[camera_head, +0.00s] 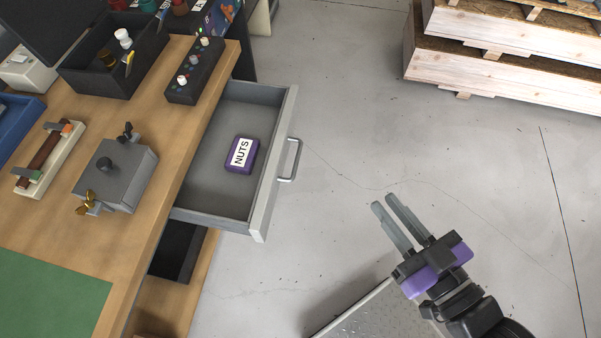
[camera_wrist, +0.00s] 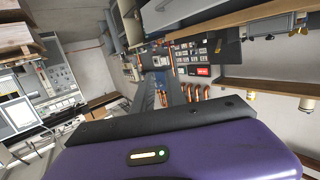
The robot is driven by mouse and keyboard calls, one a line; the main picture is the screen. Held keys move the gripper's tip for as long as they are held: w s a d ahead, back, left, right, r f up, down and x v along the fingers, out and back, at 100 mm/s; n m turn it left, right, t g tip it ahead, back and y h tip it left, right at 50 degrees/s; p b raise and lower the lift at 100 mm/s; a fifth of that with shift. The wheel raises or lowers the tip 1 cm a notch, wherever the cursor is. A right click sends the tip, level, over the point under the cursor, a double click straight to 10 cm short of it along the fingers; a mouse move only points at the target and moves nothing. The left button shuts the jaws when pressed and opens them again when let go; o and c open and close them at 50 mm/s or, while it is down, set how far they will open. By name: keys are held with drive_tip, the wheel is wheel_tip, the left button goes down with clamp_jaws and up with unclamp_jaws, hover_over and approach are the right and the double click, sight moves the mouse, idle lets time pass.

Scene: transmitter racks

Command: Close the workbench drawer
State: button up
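The workbench drawer (camera_head: 208,213) is pulled out from the wooden workbench (camera_head: 160,150), its grey front panel facing the open floor on the right. A metal bar handle (camera_head: 292,160) is on that front. A purple box labelled NUTS (camera_head: 242,155) lies inside the drawer. My gripper (camera_head: 382,201) is in the air to the right of and below the handle in the head view, apart from the drawer. Its two fingers are parallel with a narrow empty gap between them. The wrist view does not clearly show the drawer.
On the bench are a black control box with knobs (camera_head: 195,71), a grey metal box (camera_head: 116,175), a black bin (camera_head: 115,55) and a green mat (camera_head: 50,295). An open shelf is below the drawer. Wooden pallets (camera_head: 505,60) stand at the upper right. Floor between is clear.

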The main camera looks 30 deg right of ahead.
drive_tip(key=w+d+f+m, duration=0.1)
drive_tip(key=w+d+f, duration=0.1)
drive_tip(key=d, duration=0.1)
drive_tip(key=w+d+f+m+g+h, duration=0.1)
drive_tip(key=w+d+f+m, duration=0.1)
drive_tip(key=d, duration=0.1)
drive_tip(key=w+d+f+m+g+h, duration=0.1)
drive_tip(key=w+d+f+m, duration=0.1)
drive_tip(key=d, duration=0.2)
drive_tip(key=shift+w, duration=0.25)
clamp_jaws()
drive_tip(key=w+d+f+m+g+y, duration=0.1)
drive_tip(key=w+f+m+g+y, duration=0.1)
drive_tip(key=w+f+m+y, duration=0.35)
drive_tip(key=s+a+n+g+y, duration=0.1)
drive_tip(key=s+a+g+y, duration=0.15)
drive_tip(key=a+y, duration=0.45)
drive_tip(key=r+p+x, duration=0.1)
drive_tip(key=p+x, duration=0.1)
drive_tip(key=x, duration=1.1)
drive_tip(key=shift+a+r+h, duration=0.3)
drive_tip(key=shift+a+h, duration=0.1)
drive_tip(key=shift+h, duration=0.05)
drive_tip(key=shift+w, duration=0.2)
